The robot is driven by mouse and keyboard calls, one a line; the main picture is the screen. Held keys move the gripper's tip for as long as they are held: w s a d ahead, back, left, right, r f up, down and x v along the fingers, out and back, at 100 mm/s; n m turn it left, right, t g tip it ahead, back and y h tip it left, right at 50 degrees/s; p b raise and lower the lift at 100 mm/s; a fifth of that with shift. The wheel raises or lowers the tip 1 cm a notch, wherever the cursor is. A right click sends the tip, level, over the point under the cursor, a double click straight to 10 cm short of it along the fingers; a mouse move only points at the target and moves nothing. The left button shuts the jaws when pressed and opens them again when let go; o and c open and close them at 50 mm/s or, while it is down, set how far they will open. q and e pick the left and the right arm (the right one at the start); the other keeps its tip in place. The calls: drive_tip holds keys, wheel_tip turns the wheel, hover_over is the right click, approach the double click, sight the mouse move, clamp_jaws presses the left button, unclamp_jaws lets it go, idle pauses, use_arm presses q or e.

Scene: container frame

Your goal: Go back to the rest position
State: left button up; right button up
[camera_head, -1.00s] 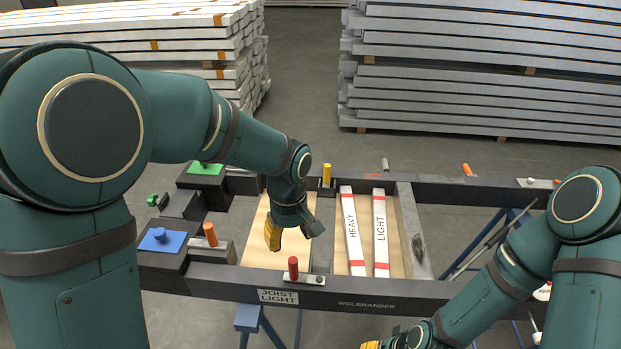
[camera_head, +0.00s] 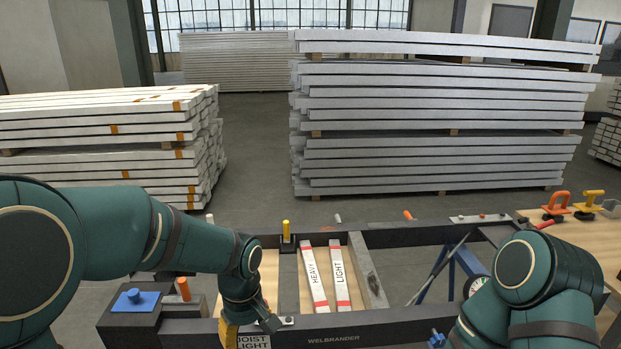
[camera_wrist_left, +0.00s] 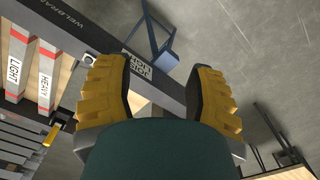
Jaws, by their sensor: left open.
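My left gripper (camera_head: 229,333) hangs in front of the near rail of the dark frame, close to the JOIST LIGHT label (camera_head: 253,341). In the left wrist view its two yellow fingers (camera_wrist_left: 160,98) are spread apart with nothing between them. The label also shows there, partly hidden behind a finger. My right arm comes in at the lower right of the head view; its gripper is out of view. The HEAVY bar (camera_head: 315,278) and the LIGHT bar (camera_head: 341,277), white with red bands, lie side by side on a wooden board inside the frame.
The dark frame's near rail (camera_head: 385,331) crosses the lower head view. A blue knobbed pad (camera_head: 136,300) and an orange-handled clamp (camera_head: 183,289) stand at its left. Tools lie on a wooden bench (camera_head: 575,232) at the right. Stacked beams (camera_head: 440,120) stand behind; floor between is clear.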

use_arm(q)
drive_tip(key=s+f+m+h, duration=0.1)
drive_tip(key=s+f, duration=0.3)
drive_tip(key=f, duration=0.4)
drive_tip(key=s+d+f+m+t+h, duration=0.1)
drive_tip(key=s+f, duration=0.3)
drive_tip(key=f, duration=0.4)
drive_tip(key=s+d+f+m+h, duration=0.1)
drive_tip(key=s+f+m, duration=0.2)
drive_tip(key=f, duration=0.5)
drive_tip(key=shift+s+m+t+h, duration=0.3)
drive_tip(key=shift+s+h, duration=0.1)
drive_tip(key=shift+s, duration=0.45)
